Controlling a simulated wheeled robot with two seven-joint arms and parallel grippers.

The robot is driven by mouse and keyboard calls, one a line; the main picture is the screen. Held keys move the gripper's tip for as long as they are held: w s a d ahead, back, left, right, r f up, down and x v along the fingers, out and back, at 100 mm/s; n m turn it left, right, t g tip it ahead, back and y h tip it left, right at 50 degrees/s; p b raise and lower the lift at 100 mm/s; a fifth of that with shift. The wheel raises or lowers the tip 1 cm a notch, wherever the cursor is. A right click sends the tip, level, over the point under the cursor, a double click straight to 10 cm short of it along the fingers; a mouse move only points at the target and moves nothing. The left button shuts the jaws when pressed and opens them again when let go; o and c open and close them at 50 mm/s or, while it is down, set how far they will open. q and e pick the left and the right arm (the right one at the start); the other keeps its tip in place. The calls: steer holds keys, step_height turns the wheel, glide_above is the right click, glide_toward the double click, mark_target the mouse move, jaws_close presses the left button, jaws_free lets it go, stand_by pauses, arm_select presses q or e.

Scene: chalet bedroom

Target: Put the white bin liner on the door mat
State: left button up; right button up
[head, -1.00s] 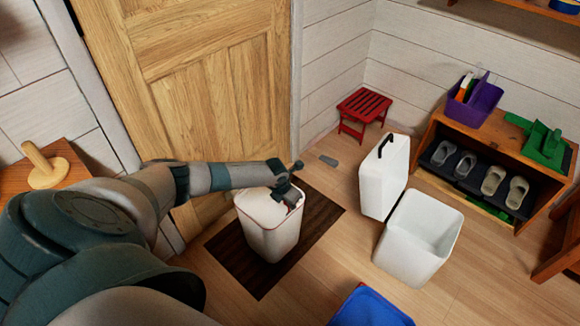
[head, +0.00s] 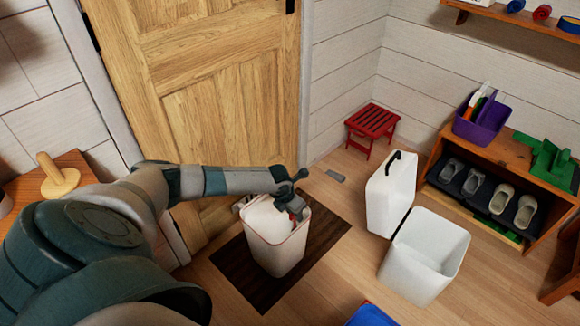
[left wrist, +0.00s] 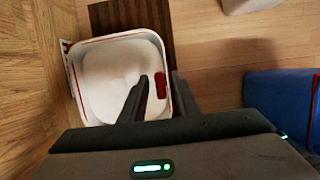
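The white bin liner (head: 273,249), an open tub with a thin red rim, stands upright on the dark brown door mat (head: 238,272) in front of the wooden door. In the left wrist view the liner (left wrist: 108,75) is seen from above and looks empty, with a red grip on its right wall. My left gripper (head: 293,213) is at the liner's right rim. In the left wrist view its fingers (left wrist: 159,88) are apart, one inside the liner and one outside, with gaps beside the red grip. The mat (left wrist: 130,16) shows partly there. My right gripper is out of view.
A white canister (head: 388,195) with a black handle and another white bin (head: 425,258) stand to the right. A red stool (head: 372,122) and a shoe shelf (head: 440,148) are behind. A blue object (head: 375,317) is at the bottom edge.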

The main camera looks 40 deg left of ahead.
arm_select(q)
steer(key=v, duration=0.7)
steer(key=shift+p, duration=0.35)
stand_by(0.4)
